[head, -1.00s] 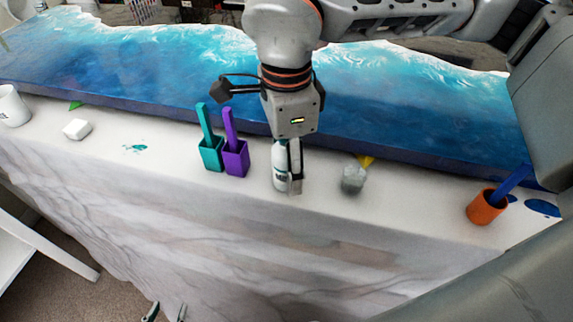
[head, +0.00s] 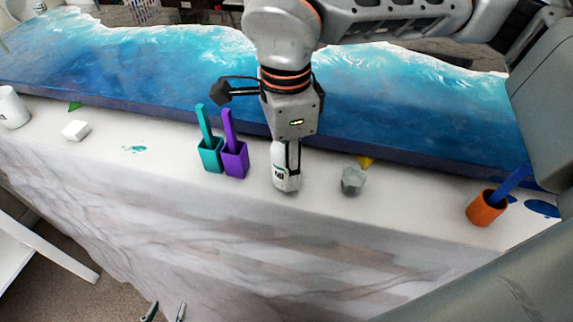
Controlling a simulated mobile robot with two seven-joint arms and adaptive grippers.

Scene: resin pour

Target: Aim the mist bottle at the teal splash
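The mist bottle (head: 287,183) is a small white bottle with a dark label, near the front edge of the white table, right of the purple cup. The teal splash (head: 135,149) is a small flat patch on the table further left, well apart from the bottle.
Teal (head: 211,158) and purple cups (head: 235,162) with sticks stand between splash and bottle. A white block (head: 76,130) lies left of the splash. A clear cup (head: 352,181) and an orange cup (head: 484,210) stand to the right. A blue resin slab (head: 170,70) lies behind.

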